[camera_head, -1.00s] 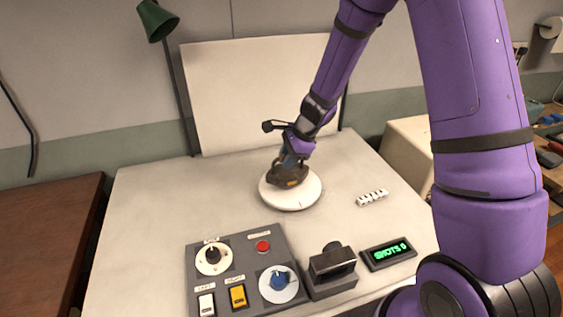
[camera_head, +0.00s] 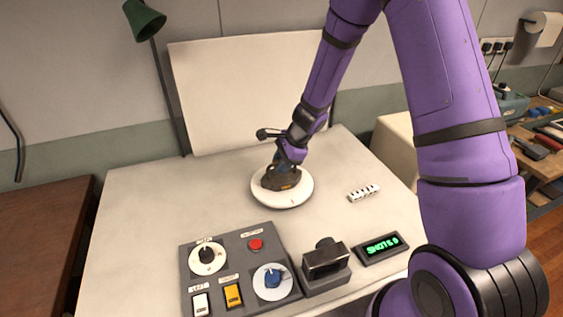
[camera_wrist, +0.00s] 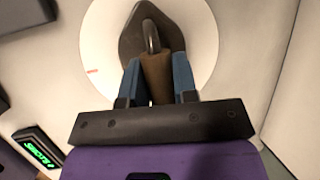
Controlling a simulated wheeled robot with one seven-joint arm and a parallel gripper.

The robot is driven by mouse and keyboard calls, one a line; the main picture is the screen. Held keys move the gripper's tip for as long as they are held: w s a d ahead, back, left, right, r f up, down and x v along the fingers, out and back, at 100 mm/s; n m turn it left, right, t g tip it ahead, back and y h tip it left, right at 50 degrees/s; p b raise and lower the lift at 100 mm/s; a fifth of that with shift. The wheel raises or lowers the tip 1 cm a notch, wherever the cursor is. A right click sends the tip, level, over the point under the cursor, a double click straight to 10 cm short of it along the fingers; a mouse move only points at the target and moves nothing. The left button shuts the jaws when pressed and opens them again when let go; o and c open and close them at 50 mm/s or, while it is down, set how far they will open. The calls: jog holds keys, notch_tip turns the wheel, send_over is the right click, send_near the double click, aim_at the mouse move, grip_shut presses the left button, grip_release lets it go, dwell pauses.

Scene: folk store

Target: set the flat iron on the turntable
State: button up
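The dark flat iron (camera_head: 281,182) is over the white round turntable (camera_head: 284,201) in the head view. It looks level and appears to rest on the disc, though a small gap underneath cannot be ruled out. In the wrist view, the iron's dark pointed body (camera_wrist: 178,36) lies over the white disc (camera_wrist: 207,42), with bare disc showing on both sides. My gripper (camera_head: 279,167) is at the iron's handle from above. Its blue fingers (camera_wrist: 155,62) press on both sides of the brown handle. The iron's rear is hidden behind my gripper in the wrist view.
A control panel (camera_head: 225,262) with knobs and switches stands at the table's front. A black camera-like device (camera_head: 325,262) and a green-lit display (camera_head: 381,248) are beside it. A small white strip (camera_head: 363,193) lies right of the turntable. A white backdrop board (camera_head: 245,95) stands behind.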

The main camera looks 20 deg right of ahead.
jog(key=o, duration=0.4)
jog(key=shift+r, duration=0.1)
jog(key=v, duration=1.2)
jog(key=s+r+n+h, duration=0.1)
jog(key=s+r+n, duration=0.95)
jog(key=r, duration=0.55)
jog(key=s+d+r+n+t+h, duration=0.1)
jog(key=s+r+n, duration=0.2)
jog(key=s, duration=0.6)
jog(key=s+d+r+n+t+h, duration=0.1)
jog(key=s+r+n, duration=0.3)
jog(key=s, duration=0.6)
jog(key=shift+s+t+h, duration=0.2)
jog(key=shift+t+h, duration=0.3)
jog(key=shift+h, duration=0.3)
jog(key=shift+d+r, duration=0.1)
